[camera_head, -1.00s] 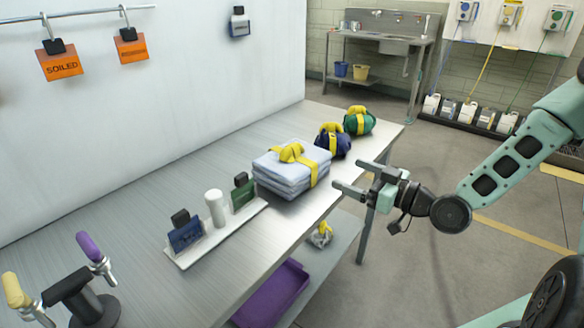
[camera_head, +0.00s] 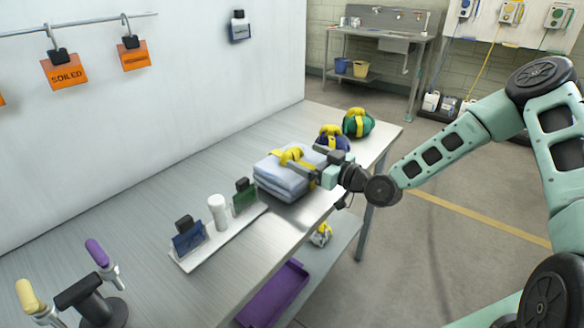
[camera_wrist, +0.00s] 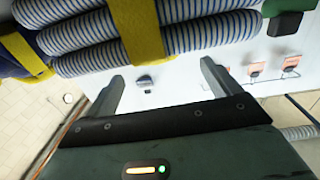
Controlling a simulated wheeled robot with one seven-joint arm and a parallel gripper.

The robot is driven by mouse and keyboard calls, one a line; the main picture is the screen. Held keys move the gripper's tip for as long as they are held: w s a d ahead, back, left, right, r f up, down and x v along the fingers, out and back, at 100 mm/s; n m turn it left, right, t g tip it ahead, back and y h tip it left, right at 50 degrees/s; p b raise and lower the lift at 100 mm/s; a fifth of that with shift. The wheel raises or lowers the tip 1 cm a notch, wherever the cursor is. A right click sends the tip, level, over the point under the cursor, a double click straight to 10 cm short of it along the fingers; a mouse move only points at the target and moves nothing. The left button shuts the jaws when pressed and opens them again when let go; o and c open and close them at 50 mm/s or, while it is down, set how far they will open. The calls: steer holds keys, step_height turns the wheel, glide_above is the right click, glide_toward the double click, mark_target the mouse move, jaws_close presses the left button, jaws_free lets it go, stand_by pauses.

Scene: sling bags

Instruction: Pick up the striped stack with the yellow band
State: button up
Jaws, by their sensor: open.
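The striped stack (camera_head: 278,184) is a pile of folded pale blue cloth on the metal table, with a yellow band (camera_head: 290,154) around it and a raised yellow loop on top. In the wrist view the stack (camera_wrist: 215,38) fills the upper part, its blue and white stripes clear, with the yellow band (camera_wrist: 137,40) crossing it. My gripper (camera_head: 304,160) is at the stack's right side, near band height. In the wrist view the fingers of my gripper (camera_wrist: 161,75) are apart with nothing between them. Whether a finger touches the stack cannot be told.
A navy bag (camera_head: 333,138) and a green bag (camera_head: 358,124), both with yellow straps, sit behind the stack. A white tray (camera_head: 228,232) with cards and a white cylinder stands in front. A purple bin (camera_head: 275,292) is below.

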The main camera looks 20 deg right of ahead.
mark_target(296, 152)
steer(key=shift+p+x, duration=0.4)
steer(key=shift+x, duration=1.5)
steer(key=c, duration=1.4)
steer(key=shift+r, duration=0.1)
steer(key=c, duration=0.3)
steer(key=shift+r, duration=0.1)
